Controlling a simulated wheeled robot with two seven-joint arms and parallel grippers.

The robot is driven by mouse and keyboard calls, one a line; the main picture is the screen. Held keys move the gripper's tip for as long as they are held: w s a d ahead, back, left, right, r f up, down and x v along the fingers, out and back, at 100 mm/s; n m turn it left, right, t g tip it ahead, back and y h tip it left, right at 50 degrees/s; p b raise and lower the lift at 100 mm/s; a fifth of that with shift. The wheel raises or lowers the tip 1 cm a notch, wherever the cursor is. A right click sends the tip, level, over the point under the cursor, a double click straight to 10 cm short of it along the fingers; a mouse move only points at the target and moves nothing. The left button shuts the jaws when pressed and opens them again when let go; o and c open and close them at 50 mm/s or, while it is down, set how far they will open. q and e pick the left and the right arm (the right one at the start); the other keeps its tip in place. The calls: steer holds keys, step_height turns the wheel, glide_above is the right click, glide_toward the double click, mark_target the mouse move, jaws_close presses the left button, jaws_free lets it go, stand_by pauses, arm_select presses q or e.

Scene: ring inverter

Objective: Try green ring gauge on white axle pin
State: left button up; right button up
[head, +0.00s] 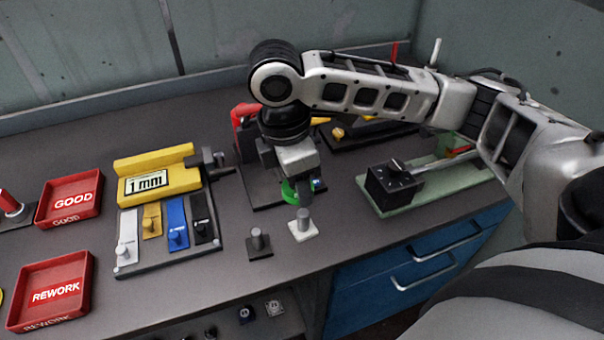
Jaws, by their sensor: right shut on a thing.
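My right gripper (299,188) comes in from the right and points down near the front middle of the table. It is shut on the green ring gauge (288,191), which is partly hidden by the gripper. The white axle pin (303,228) stands upright on the table, a grey post on a white square base. The ring and gripper appear just behind and above the post's top; the ring does not look to be around it, though the exact gap is hard to tell. My left gripper is not in view.
A similar pin on a dark base (259,245) stands just left. A rack with colored tags (165,262) and a yellow 1 mm block (155,178) lie further left, beside red GOOD (42,218) and REWORK (84,285) trays. A black box on a green plate (392,186) is at right.

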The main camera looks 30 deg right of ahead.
mark_target(305, 211)
steer(key=n, duration=0.4)
steer(key=shift+s+d+r+n+t, duration=0.1)
steer(key=shift+d+n+t, duration=0.2)
steer(key=shift+d, duration=0.1)
steer(key=shift+f, duration=2.75)
steer(key=shift+f+b, duration=0.35)
steer(key=shift+f, duration=0.15)
steer(key=shift+r+p, duration=0.35)
steer(key=shift+r, duration=2.35)
